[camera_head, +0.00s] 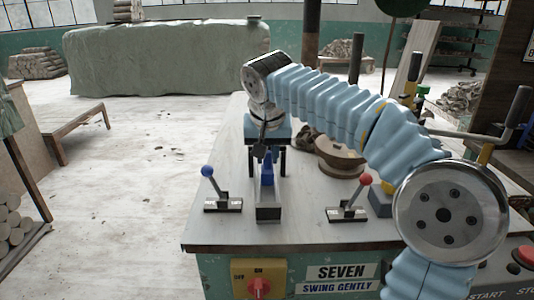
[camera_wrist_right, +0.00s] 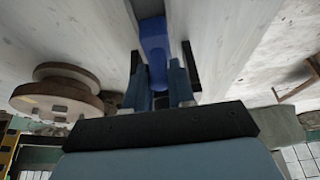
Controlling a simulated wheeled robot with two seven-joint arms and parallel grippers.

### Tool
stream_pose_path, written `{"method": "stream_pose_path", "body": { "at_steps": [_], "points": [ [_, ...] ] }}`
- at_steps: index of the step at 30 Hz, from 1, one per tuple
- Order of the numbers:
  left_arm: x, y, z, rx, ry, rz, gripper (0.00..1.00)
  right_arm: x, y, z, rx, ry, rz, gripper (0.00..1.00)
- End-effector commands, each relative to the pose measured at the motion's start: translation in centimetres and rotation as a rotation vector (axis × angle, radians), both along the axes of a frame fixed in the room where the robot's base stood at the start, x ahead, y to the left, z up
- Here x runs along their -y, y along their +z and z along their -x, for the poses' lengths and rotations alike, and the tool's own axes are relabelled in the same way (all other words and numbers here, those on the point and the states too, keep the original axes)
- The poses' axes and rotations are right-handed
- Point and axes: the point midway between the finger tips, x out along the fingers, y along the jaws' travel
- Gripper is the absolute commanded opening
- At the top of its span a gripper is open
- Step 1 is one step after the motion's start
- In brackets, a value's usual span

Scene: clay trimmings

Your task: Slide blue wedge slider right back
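The blue wedge slider (camera_head: 267,172) sits in a narrow grey track on the bench, behind the track's front end block (camera_head: 268,214). It also shows in the right wrist view (camera_wrist_right: 155,45), reaching down between the fingers. My right gripper (camera_head: 267,168) comes down from above, with one dark finger on each side of the slider. In the head view gaps show between the fingers and the slider, so it looks open. Contact at the fingertips cannot be told. In the right wrist view the finger pads (camera_wrist_right: 160,88) flank the slider. My left gripper is not in view.
A blue-knobbed lever (camera_head: 208,172) stands left of the track and a red-knobbed lever (camera_head: 365,180) right of it. A round brown wheel-like piece (camera_head: 340,157) lies behind, right. A yellow switch box (camera_head: 258,280) is on the bench front. The bench top left of the track is mostly clear.

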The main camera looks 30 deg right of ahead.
Motion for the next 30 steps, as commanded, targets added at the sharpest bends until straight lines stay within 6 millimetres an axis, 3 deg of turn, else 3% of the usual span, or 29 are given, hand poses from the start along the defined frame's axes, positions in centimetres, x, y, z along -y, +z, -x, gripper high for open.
{"method": "stream_pose_path", "body": {
  "at_steps": [1,4,14,17,30],
  "points": [
    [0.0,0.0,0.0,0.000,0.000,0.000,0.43,0.0,0.0,0.0,0.000,0.000,0.000,0.32],
    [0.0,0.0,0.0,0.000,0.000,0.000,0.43,0.0,0.0,0.0,0.000,0.000,0.000,0.46],
    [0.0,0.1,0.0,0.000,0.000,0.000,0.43,-0.1,0.4,0.1,-0.001,0.000,-0.001,0.46],
    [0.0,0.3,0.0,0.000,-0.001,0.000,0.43,-0.4,1.6,0.5,0.001,0.000,0.000,0.46],
    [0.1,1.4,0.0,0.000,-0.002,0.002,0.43,-2.4,10.8,3.7,0.003,0.001,-0.001,0.46]
  ]
}}
